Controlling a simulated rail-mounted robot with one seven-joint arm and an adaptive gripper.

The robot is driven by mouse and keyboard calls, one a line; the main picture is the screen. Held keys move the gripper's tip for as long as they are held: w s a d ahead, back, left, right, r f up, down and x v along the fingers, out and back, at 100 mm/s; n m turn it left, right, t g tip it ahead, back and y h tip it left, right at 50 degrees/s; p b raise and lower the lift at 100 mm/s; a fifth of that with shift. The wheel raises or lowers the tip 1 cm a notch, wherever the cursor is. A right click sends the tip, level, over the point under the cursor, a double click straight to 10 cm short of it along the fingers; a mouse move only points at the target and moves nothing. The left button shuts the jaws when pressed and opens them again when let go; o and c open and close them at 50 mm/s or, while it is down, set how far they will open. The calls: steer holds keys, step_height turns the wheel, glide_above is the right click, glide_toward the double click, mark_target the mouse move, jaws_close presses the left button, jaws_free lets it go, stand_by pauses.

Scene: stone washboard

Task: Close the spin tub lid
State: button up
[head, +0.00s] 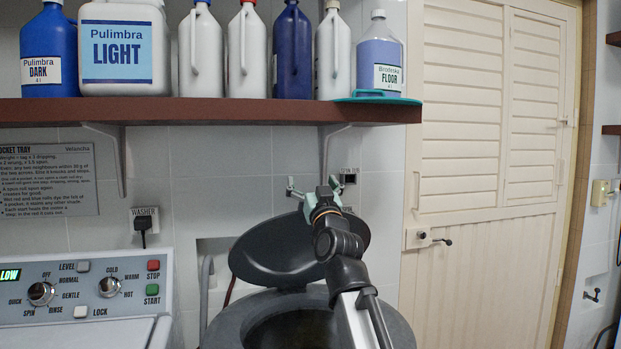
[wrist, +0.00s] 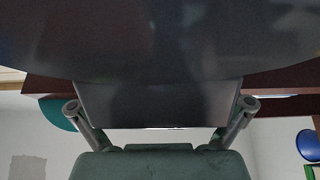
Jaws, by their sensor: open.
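The spin tub lid (head: 283,253) is dark grey and round. It stands open, tilted up and back over the spin tub (head: 232,327) in the head view. The tub's dark mouth shows below it. My gripper (head: 314,188) is open and empty, near the wall above the lid's upper edge. My arm crosses in front of the lid's right side and hides part of it. In the wrist view, the two fingers of my gripper (wrist: 160,105) are spread wide. A large dark surface fills the top there, probably the lid; contact cannot be told.
A brown shelf (head: 200,110) with several bottles and a teal tray (head: 377,100) hangs above. The washer panel (head: 90,290) is at left. A cream door (head: 485,240) stands at right. Wall fittings sit close to my gripper.

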steer(key=w+f+b+v, duration=0.1)
steer(key=f+b+v, duration=0.1)
steer(key=v, duration=1.4)
steer(key=shift+f+b, duration=0.2)
steer(key=shift+b, duration=0.5)
stand_by(0.5)
steer(key=shift+s, duration=0.1)
